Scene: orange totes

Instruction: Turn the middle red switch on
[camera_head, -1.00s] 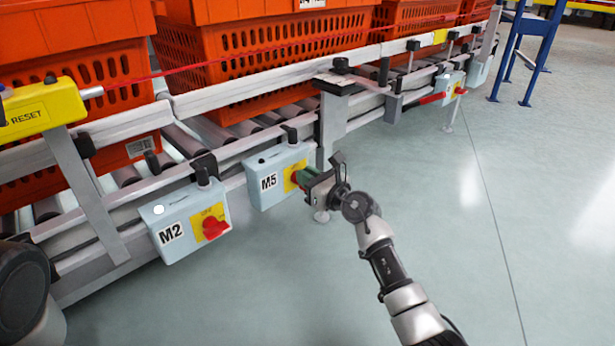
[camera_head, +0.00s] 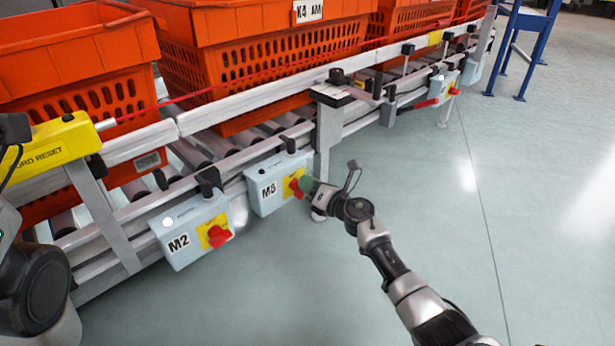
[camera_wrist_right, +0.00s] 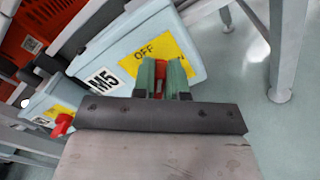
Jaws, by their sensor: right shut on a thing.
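The middle red switch (camera_head: 296,188) sits on the yellow plate of the light blue box (camera_head: 266,192) marked M5. My right gripper (camera_head: 303,184) is at the front of this box, its green fingers shut on the switch and partly hiding it. In the right wrist view the red switch (camera_wrist_right: 161,74) shows as a strip between the two green fingers (camera_wrist_right: 163,68). The word OFF is readable on the yellow plate (camera_wrist_right: 148,53) above them. The exact angle of the switch is hard to tell. My left gripper is out of view.
The M2 box (camera_head: 185,245) with its own red switch (camera_head: 220,237) hangs to the left. Another box (camera_head: 443,88) with a red switch is farther right. Orange totes (camera_head: 255,75) stand on the roller conveyor above. The floor (camera_head: 420,190) to the right is clear.

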